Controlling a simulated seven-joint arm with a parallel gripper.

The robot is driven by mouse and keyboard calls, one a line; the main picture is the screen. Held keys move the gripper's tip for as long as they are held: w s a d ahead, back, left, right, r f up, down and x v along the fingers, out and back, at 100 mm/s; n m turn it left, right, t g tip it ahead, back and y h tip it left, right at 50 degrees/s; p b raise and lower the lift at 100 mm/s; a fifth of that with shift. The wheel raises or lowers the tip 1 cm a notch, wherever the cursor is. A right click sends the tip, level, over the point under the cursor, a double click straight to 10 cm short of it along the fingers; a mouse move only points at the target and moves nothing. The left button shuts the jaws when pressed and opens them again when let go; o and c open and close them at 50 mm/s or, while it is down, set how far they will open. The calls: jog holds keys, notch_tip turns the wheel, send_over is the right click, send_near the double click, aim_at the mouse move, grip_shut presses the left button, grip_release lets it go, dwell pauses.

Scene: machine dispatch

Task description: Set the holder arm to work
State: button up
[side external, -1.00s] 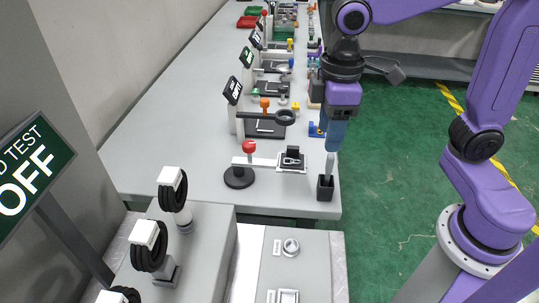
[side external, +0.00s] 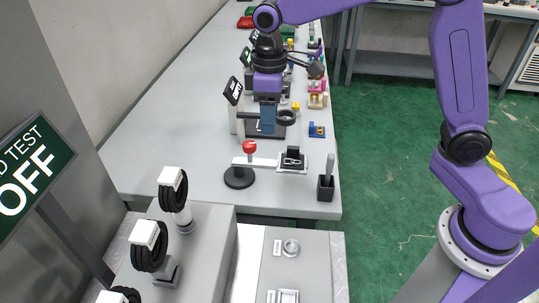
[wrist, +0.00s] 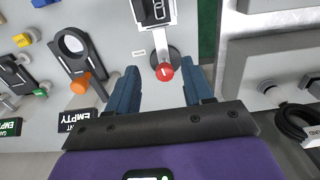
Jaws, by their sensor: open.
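The arm with a red knob (side external: 249,146) has a white bar (side external: 265,162) on a round black base (side external: 239,178). Its right end reaches a plate with a black part (side external: 292,157). Behind it, a dark arm ends in a ring (side external: 286,117); in the wrist view this ring (wrist: 73,44) has an orange knob (wrist: 80,83) near it. I cannot tell which is the holder arm. My gripper (side external: 267,131) is open and empty, pointing down near the ring arm and hiding its orange knob in the side view. In the wrist view, the red knob (wrist: 164,72) shows just beyond and between the fingertips.
A black cup with a grey handle (side external: 326,186) stands at the table's right front edge. An "EMPTY" sign (wrist: 78,121) stands near the orange knob. A "TEST OFF" sign (side external: 30,165) and black coils on posts (side external: 172,188) are at the left front. Bare table lies left of the stations.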

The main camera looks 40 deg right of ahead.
aim_at(270, 163)
notch_tip(270, 163, down, 12)
jog(key=shift+r, duration=0.15)
dwell(0.4)
grip_shut()
